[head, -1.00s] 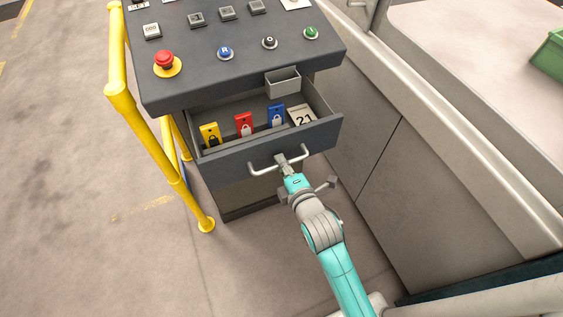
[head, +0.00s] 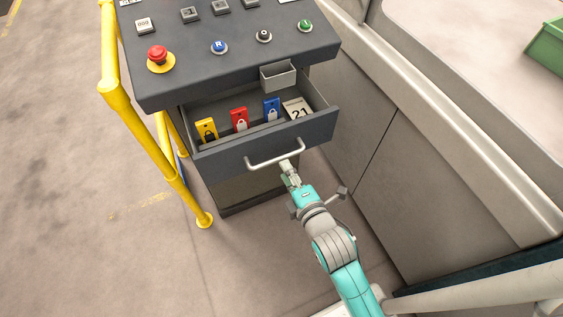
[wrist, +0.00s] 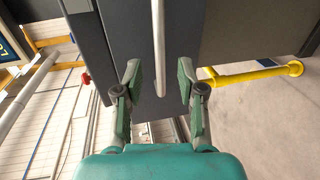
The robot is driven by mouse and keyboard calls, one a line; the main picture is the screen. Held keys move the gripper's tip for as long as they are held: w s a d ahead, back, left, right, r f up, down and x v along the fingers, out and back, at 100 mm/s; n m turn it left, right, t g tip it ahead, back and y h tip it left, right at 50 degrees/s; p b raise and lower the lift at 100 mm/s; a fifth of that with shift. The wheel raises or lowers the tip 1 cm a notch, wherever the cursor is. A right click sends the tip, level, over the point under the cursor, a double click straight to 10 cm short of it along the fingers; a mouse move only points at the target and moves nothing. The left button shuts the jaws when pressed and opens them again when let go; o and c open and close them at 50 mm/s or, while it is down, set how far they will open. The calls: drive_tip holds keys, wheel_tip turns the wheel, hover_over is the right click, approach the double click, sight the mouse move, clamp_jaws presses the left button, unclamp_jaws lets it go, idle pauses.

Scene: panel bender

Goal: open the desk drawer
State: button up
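The desk drawer (head: 225,160) is pulled out from under the control desk and its inside shows. In it stand a yellow, a red and a blue lock-marked tag, and a card reading 21. Its light bar handle (head: 276,155) is on the dark front. My gripper (head: 288,169) is just in front of the handle, near its right part. In the wrist view my gripper (wrist: 160,85) has its two green-padded fingers spread apart, with the handle bar (wrist: 158,40) running between and beyond them. Nothing is held; whether the fingertips still overlap the bar is hard to tell.
The control desk top (head: 190,75) carries a red emergency button (head: 157,54) and several other buttons. A yellow rail (head: 145,120) stands on the left. A grey machine panel (head: 400,150) closes the right side. The floor at left is clear.

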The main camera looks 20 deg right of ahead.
drive_tip(key=shift+v, duration=2.85)
drive_tip(key=s+m, duration=1.8)
drive_tip(key=s, duration=0.8)
drive_tip(key=shift+d+g, duration=0.4)
drive_tip(key=shift+d, duration=0.05)
